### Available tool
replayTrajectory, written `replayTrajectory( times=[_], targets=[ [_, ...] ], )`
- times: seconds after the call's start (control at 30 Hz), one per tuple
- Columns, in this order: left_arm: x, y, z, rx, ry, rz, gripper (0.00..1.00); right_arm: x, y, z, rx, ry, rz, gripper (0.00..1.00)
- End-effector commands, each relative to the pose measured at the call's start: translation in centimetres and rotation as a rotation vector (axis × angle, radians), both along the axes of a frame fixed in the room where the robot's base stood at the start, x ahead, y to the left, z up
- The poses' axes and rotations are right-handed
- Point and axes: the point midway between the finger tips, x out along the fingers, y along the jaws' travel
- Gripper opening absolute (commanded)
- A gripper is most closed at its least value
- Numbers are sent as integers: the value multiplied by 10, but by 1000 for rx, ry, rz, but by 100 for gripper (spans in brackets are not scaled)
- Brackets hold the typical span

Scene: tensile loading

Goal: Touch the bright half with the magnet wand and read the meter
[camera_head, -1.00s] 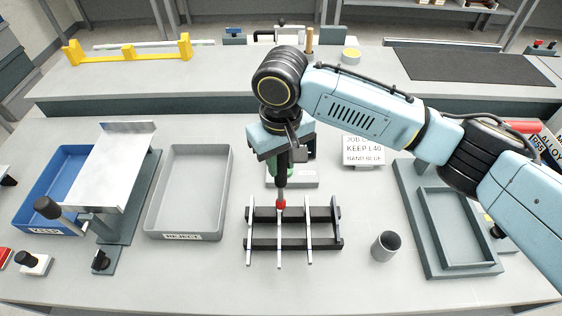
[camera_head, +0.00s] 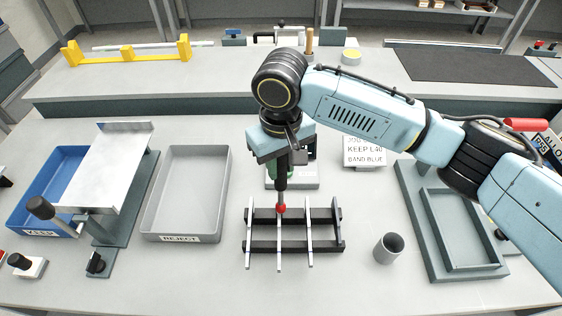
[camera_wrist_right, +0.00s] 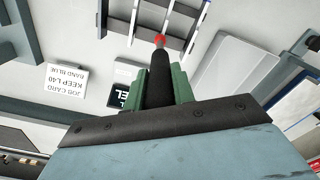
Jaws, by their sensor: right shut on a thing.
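My right gripper (camera_head: 281,170) is shut on the magnet wand, a black-handled stick (camera_head: 281,183) with a red tip, pointing down. The wand also shows between green fingers in the right wrist view (camera_wrist_right: 160,75). A black rack (camera_head: 262,246) holds three pale metal rods lying across it. The red tip is over the far part of the middle rod (camera_head: 280,240); I cannot tell whether they touch. A meter-like device (camera_head: 305,183) stands behind the wand, mostly hidden by my gripper; its dark face (camera_wrist_right: 124,97) shows partly in the wrist view, with no readable value. My left gripper is not in view.
A grey REJECT tray (camera_head: 183,222), a blue KEEP tray (camera_head: 40,226) and a sloped metal plate (camera_head: 110,170) stand to the left. A job card (camera_head: 364,150), a small grey cup (camera_head: 387,248) and a grey-green framed tray (camera_head: 432,245) are to the right. The front of the table is clear.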

Motion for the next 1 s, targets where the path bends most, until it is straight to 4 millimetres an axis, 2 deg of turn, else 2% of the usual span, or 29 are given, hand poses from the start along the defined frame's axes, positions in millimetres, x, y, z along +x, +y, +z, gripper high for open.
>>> replayTrajectory(
  times=[1.0],
  targets=[
    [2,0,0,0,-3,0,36,0,0,-10,0,0,0,2]
  ],
)
